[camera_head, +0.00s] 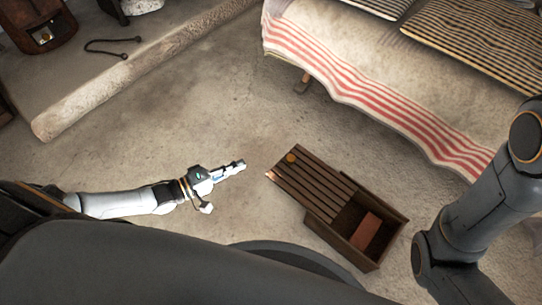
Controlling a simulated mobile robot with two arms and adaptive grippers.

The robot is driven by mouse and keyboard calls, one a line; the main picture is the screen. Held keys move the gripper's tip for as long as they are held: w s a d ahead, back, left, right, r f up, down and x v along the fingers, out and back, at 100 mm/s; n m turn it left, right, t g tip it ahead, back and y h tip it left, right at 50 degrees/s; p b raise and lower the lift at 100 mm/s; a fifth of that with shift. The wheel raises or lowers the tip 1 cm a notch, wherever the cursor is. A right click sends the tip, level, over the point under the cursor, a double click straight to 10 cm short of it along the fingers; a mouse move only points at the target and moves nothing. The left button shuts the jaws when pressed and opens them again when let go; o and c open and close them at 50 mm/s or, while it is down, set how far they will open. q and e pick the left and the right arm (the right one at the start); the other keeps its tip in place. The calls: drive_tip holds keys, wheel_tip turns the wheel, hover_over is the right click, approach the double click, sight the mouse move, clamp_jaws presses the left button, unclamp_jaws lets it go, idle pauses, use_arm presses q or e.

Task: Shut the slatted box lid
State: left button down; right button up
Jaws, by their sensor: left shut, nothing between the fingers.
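The brown slatted box (390,241) stands on the floor right of centre. Its slatted lid (312,186) sits shifted to the upper left, so the lower right part of the box is uncovered. A reddish-brown block (366,231) shows inside the opening. A small round orange-brown knob (291,158) is at the lid's far left end. My left gripper (238,166) is shut and empty, a short way left of the lid and apart from it. My right arm comes in at the right edge; its gripper is not in view.
A bed or bench with a red-striped cloth (370,75) and striped cushions fills the upper right. A stone ledge (130,85) runs across the upper left, with a dark bent metal rod (112,45) behind it. The floor between ledge and box is clear.

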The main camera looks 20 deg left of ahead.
sight(275, 166)
use_arm(q)
drive_tip(key=b+x, duration=0.2)
drive_tip(key=x, duration=0.1)
drive_tip(key=s+d+b+x, duration=0.1)
drive_tip(key=b+x, duration=0.1)
drive_tip(key=x, duration=0.2)
drive_tip(key=d+b+x, duration=0.1)
drive_tip(key=b+x, duration=0.1)
drive_tip(key=x, duration=0.2)
drive_tip(key=shift+s+d, duration=0.15)
drive_tip(key=shift+s, duration=0.1)
drive_tip(key=shift+d, duration=0.1)
